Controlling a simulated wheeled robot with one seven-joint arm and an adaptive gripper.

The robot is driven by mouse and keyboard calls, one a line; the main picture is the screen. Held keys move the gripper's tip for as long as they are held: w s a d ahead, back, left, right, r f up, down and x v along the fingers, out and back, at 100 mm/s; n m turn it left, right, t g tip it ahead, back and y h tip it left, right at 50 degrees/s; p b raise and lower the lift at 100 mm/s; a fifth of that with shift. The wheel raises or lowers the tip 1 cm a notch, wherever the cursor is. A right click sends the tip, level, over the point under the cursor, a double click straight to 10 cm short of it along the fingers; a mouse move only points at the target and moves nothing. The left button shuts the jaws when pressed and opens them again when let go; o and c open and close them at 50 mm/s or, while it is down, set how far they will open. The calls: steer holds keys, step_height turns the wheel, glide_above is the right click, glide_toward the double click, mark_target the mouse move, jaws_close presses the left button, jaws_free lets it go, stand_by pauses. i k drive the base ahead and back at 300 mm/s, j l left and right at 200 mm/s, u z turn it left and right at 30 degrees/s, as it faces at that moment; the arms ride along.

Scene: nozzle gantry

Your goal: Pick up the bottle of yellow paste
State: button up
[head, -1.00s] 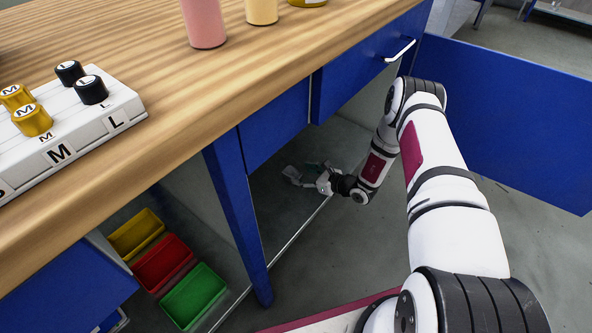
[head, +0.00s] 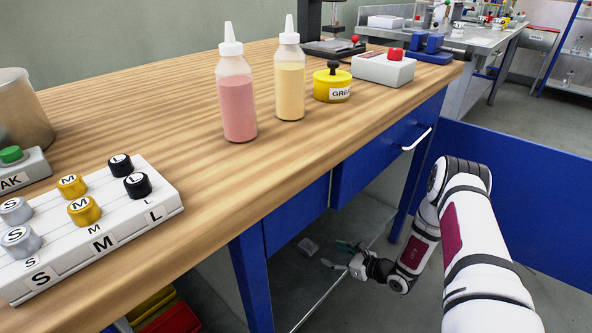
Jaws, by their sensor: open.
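The bottle of yellow paste (head: 290,92) stands upright on the wooden workbench (head: 180,85). It is clear with a white cone nozzle. A similar bottle of pink paste (head: 238,105) stands just left of it, with a small gap. My gripper (head: 343,257) is low, below the bench top and in front of the bench's open underside. Its fingers are spread and hold nothing. It is well below the yellow bottle and to its right in the picture.
A yellow grease pot (head: 332,84) stands close right of the yellow bottle. Beyond it is a white box with a red button (head: 384,67). A rack of nozzles (head: 95,225) lies at the left. The bench edge and a drawer handle (head: 416,138) are above my gripper.

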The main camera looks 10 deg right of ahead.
mark_target(290, 59)
steer(key=k+l, duration=0.8)
steer(key=l, duration=0.1)
